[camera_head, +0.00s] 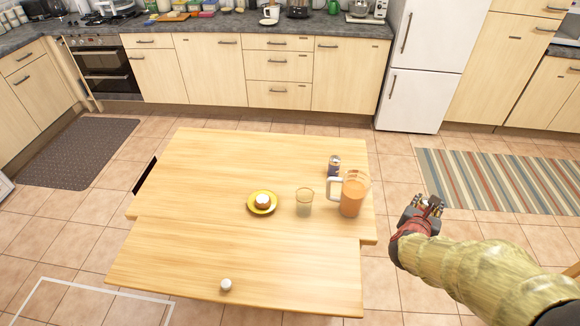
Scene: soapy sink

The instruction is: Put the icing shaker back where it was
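Two small things on the wooden table could be the icing shaker, and I cannot tell which. One is a small dark can with a metallic top (334,166), upright behind the jug. The other is a small white round-topped thing (226,285) near the table's front edge. My gripper (431,204) is to the right of the table, apart from both of them. Its fingers are small and dark in this view, and their opening is unclear. No held thing is visible at it.
The table (200,240) also holds a yellow plate (251,207) with a small bun-like thing (262,201), a clear glass (304,204) and a jug of orange liquid (352,198). The table's left half is clear. Cabinets and a white fridge (410,100) stand behind.

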